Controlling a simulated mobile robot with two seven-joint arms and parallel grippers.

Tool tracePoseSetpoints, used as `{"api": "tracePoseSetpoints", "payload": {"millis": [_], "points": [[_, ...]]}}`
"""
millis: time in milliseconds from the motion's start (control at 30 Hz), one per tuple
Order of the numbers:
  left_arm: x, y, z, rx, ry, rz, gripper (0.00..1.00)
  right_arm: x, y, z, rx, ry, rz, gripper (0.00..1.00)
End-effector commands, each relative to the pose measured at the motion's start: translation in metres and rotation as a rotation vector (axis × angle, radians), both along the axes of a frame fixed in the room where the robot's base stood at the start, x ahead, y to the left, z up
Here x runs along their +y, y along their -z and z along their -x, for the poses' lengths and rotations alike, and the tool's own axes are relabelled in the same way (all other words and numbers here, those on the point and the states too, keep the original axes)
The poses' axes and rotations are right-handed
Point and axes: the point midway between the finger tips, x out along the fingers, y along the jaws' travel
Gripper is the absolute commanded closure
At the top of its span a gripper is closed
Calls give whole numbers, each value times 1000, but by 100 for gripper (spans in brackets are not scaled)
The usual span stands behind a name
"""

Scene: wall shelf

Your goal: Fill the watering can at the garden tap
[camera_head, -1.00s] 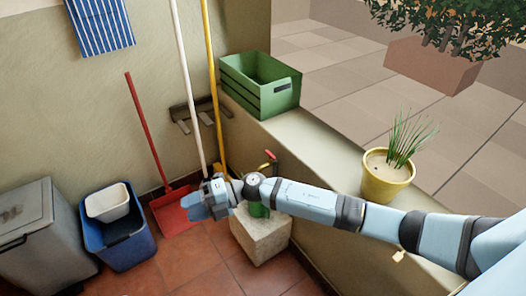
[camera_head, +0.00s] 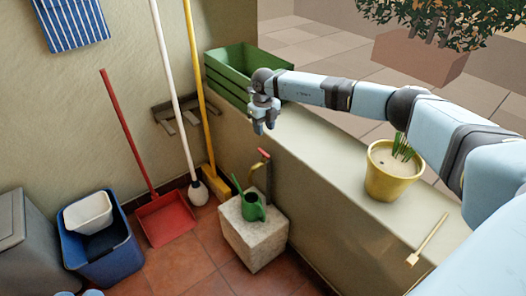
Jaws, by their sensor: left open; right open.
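The small green watering can (camera_head: 254,209) stands upright on a pale stone block (camera_head: 255,243) at the foot of the low wall. The garden tap (camera_head: 265,157), with a red handle, is on the wall just above and right of the can. The can's inside is too small to read. My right gripper (camera_head: 264,130) is open and empty, pointing down by the wall top's left edge, above the tap in the picture and apart from the can. Only the light-blue fingertips of my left gripper (camera_head: 79,293) show at the bottom left edge, apart and empty.
A green crate (camera_head: 228,90) and a yellow plant pot (camera_head: 392,178) stand on the wall top, with a small wooden tool (camera_head: 428,240) nearer.

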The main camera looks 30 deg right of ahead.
Motion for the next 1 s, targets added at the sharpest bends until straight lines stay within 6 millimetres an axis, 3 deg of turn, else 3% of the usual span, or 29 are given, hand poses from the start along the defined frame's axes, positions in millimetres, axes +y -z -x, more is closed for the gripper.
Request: {"api": "tracePoseSetpoints", "payload": {"millis": [100, 400, 600, 900, 1000], "points": [[-1, 14, -1, 24, 11, -9, 57, 0, 33, 1, 2, 1, -1, 60], [-4, 40, -3, 103, 33, -49, 57, 1, 87, 0, 1, -1, -3, 60], [-4, 46, -4, 127, 42, -62, 57, 1, 100, 0, 0, 0, -3, 60], [-5, 47, -4, 133, 44, -64, 57, 1, 101, 0, -1, -1, -3, 60], [-5, 47, -4, 133, 44, -64, 57, 1, 101, 0, -1, -1, -3, 80]]}}
